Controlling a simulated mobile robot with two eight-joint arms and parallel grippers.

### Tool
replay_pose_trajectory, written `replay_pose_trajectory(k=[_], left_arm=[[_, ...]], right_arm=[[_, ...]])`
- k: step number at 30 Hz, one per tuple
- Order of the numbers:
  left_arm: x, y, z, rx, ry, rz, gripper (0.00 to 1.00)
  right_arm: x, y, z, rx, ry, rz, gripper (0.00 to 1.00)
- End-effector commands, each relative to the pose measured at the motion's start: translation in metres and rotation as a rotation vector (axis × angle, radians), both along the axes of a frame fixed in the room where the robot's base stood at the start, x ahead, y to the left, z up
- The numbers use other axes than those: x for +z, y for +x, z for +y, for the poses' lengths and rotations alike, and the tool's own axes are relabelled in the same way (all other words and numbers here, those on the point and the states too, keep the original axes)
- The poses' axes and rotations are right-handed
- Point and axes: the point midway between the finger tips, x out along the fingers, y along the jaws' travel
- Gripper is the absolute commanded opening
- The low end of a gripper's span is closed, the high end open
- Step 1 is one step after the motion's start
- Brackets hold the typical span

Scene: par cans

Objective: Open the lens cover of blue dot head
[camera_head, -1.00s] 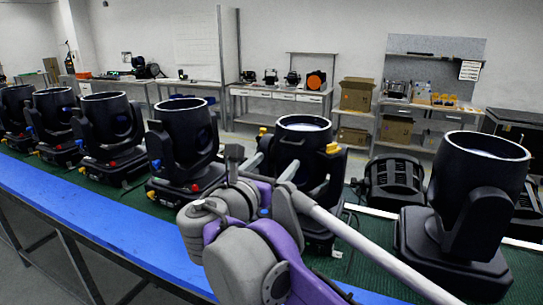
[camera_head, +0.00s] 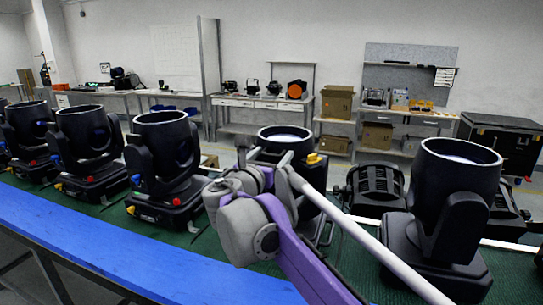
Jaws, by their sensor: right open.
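A row of black moving-head lamps stands on the green bench top. The centre head (camera_head: 284,137) has a dark round rim, a pale lens face inside and a yellow part on its right side. My right gripper (camera_head: 263,160) is open in front of this head, its grey fingers near the upper body. My purple and grey arm hides much of the head's lower body. I cannot tell whether the fingers touch it. The head to its left (camera_head: 165,155) shows a small blue mark low on its left side. I cannot tell which is the blue dot head or make out a cover. My left gripper is not in view.
Another black head (camera_head: 455,180) stands upright on the right, near a low black unit (camera_head: 375,188). More heads, including one farther left (camera_head: 88,140), fill the left side. A blue bench edge (camera_head: 100,245) runs along the front. Back tables hold boxes.

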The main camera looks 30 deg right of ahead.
Motion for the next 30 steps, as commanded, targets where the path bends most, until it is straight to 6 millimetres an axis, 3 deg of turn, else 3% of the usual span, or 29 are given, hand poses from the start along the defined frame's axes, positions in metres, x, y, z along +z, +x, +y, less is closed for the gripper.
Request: replay_pose_trajectory(k=[3,17,30], left_arm=[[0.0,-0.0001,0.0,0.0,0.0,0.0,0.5],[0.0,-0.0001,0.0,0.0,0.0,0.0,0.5],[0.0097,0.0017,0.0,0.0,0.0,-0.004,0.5]], right_arm=[[-0.0001,-0.0001,0.0002,0.0,0.0,0.0,0.83],[-0.0002,-0.0008,-0.0003,-0.002,0.0,0.0,0.01],[0.0086,-0.002,-0.0015,-0.004,0.024,0.018,0.0]])
